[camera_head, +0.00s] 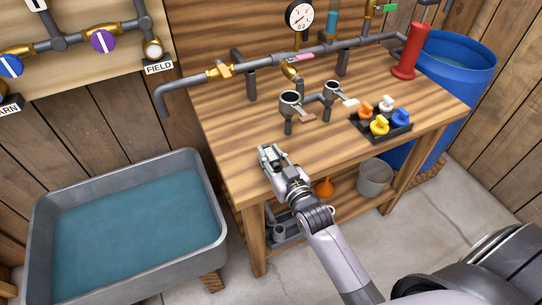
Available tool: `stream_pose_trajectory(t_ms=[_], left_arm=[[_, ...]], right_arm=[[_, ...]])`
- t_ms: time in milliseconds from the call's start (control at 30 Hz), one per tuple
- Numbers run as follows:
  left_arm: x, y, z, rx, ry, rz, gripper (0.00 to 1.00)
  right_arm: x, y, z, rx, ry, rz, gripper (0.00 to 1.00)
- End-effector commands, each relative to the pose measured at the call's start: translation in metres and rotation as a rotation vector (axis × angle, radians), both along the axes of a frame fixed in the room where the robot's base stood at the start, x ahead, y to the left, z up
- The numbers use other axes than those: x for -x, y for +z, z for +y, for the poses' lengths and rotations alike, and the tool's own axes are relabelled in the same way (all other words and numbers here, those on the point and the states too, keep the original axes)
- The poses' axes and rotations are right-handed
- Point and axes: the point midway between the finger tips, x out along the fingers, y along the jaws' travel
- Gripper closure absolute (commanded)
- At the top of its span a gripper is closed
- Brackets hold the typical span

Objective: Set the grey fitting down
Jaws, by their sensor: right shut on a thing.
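My right gripper (270,158) is over the front left edge of the wooden workbench (225,120). It is shut on a small grey thing, most likely the grey fitting; the fingers hide much of it and its shape is hard to make out. I cannot tell whether it touches the bench top. My left gripper is not in view.
Two grey cups on posts (290,104) stand behind the gripper. A black tray (366,133) holds several coloured fittings. A pipe with a gauge (299,16) crosses the back. A water tub (40,240) stands left. Bare bench top lies around the gripper.

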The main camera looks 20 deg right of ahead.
Motion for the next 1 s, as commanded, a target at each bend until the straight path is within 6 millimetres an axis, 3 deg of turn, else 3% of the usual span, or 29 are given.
stream_pose_trajectory(t_ms=[400, 433, 700, 1000], left_arm=[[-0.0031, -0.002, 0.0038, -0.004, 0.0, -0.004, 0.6], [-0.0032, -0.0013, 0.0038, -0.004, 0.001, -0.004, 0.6], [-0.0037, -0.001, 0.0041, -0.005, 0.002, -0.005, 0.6], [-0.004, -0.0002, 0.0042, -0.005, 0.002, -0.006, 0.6]], right_arm=[[-0.0002, -0.0065, 0.0001, 0.0, 0.0, -0.001, 1.0], [-0.0001, -0.0057, 0.0001, 0.0, 0.0, -0.001, 0.7], [-0.0001, -0.0053, 0.0001, 0.0, 0.0, -0.001, 0.52], [-0.0001, -0.0036, 0.0001, 0.0, 0.0, -0.002, 0.52]])
